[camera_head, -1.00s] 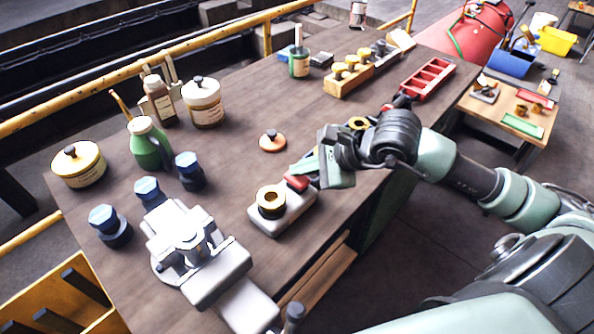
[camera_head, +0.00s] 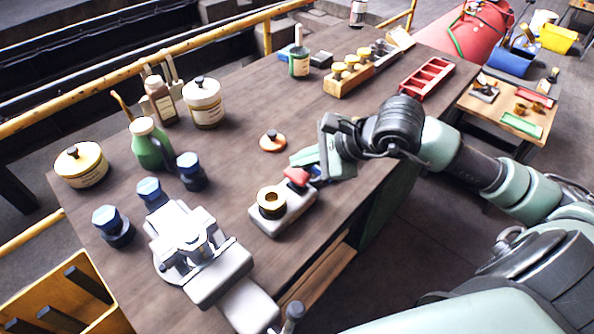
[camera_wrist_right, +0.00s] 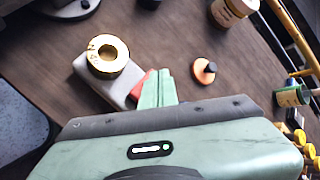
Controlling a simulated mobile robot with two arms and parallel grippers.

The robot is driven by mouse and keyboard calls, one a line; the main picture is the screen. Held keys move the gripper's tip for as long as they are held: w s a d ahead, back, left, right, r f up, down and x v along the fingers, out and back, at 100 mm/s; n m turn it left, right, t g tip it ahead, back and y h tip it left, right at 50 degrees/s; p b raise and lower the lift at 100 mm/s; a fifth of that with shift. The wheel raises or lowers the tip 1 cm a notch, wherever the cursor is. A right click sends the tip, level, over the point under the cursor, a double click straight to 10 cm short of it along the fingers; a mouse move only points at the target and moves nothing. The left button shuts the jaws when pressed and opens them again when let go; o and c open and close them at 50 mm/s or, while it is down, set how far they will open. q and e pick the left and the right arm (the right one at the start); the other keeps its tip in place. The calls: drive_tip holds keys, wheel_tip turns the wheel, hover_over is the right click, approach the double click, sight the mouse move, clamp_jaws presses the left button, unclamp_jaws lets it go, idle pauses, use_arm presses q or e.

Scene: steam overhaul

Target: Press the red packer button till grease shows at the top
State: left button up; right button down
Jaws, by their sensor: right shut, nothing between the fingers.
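The packer is a light grey block (camera_head: 284,212) near the table's front edge, with a brass ring (camera_head: 271,203) on top and a red button (camera_head: 296,176) at its far right end. In the right wrist view the brass ring (camera_wrist_right: 107,56) has a dark centre, and I see no grease on it. My right gripper (camera_head: 303,158) is shut and empty, its pale green fingertips close beside the red button. In the right wrist view the fingertips (camera_wrist_right: 158,88) partly cover the red button (camera_wrist_right: 138,84); I cannot tell whether they touch it. My left gripper is out of view.
A grey vise (camera_head: 195,250) stands at the table's near left. An orange disc with a dark knob (camera_head: 272,141) lies behind the packer. Jars, a green jug (camera_head: 150,145) and blue-capped pieces stand left. A red tray (camera_head: 427,78) lies at the far right.

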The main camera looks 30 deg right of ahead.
sight(301, 174)
drive_tip(key=shift+r+p, duration=1.05)
drive_tip(key=shift+r, duration=1.4)
idle(0.8)
